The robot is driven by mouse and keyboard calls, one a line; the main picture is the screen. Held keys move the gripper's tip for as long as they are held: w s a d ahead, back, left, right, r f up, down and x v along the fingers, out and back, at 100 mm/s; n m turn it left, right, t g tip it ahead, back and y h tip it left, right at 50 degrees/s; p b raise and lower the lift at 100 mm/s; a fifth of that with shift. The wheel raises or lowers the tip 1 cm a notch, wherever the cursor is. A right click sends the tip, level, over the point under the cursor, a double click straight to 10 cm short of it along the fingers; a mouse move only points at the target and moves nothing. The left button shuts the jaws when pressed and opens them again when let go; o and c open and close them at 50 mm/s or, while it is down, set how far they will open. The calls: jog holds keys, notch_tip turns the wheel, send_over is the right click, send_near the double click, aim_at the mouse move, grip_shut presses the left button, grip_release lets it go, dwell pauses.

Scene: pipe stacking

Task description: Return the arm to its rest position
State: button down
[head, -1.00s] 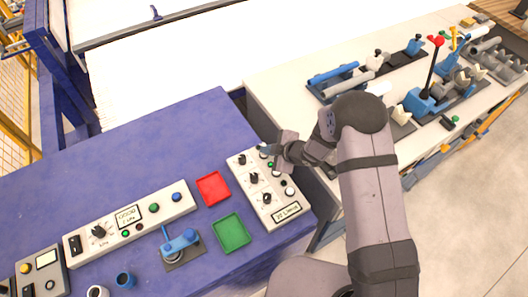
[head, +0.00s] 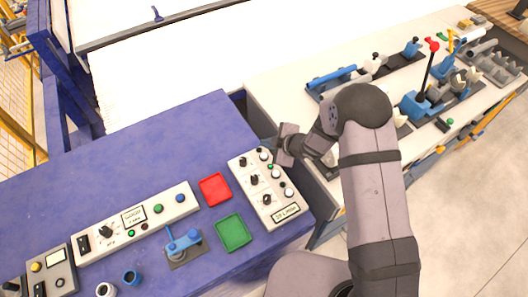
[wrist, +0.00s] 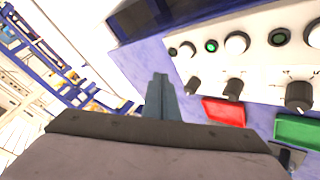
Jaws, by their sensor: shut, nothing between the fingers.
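My gripper (head: 275,158) is at the right edge of the blue table, close beside the upper right corner of a white control box (head: 262,188) with black knobs and round buttons. In the wrist view my gripper (wrist: 160,80) shows its fingers together with nothing between them. The control box also shows in the wrist view (wrist: 270,65), to the right of the fingers. My arm reaches in from the lower right of the head view and hides part of the white bench.
The blue table (head: 150,150) also bears a red square (head: 214,189), a green square (head: 234,232), a long control panel (head: 125,222) and a blue joystick (head: 182,243). The white bench (head: 290,85) holds pipes and fixtures, including a red-topped lever (head: 430,62). The table's upper left is clear.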

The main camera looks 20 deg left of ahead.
jog(key=shift+r, duration=0.2)
dwell(0.3)
jog(key=s+d+r+m+h+b, duration=0.1)
jog(key=d+r+m+h, duration=0.2)
jog(key=d, duration=0.5)
jog(key=s+d+r+m+h, duration=0.1)
jog(key=d+r+m+h, duration=0.1)
jog(key=d+m, duration=0.35)
jog(key=s+d+r+m+h+b, duration=0.1)
jog(key=s+d+r+m+h, duration=0.15)
jog(key=d, duration=0.65)
jog(key=s+d+r+m+g, duration=0.1)
jog(key=s+d+m, duration=0.1)
jog(key=s, duration=0.4)
jog(key=s+d+r+m+g, duration=0.1)
jog(key=s+d+m+g, duration=0.1)
jog(key=s+m, duration=0.2)
jog(key=s+d+r+m+g+b, duration=0.1)
jog(key=s+d+r+m+g, duration=0.1)
jog(key=s, duration=0.8)
jog(key=shift+d+m, duration=0.35)
jog(key=shift+m, duration=0.35)
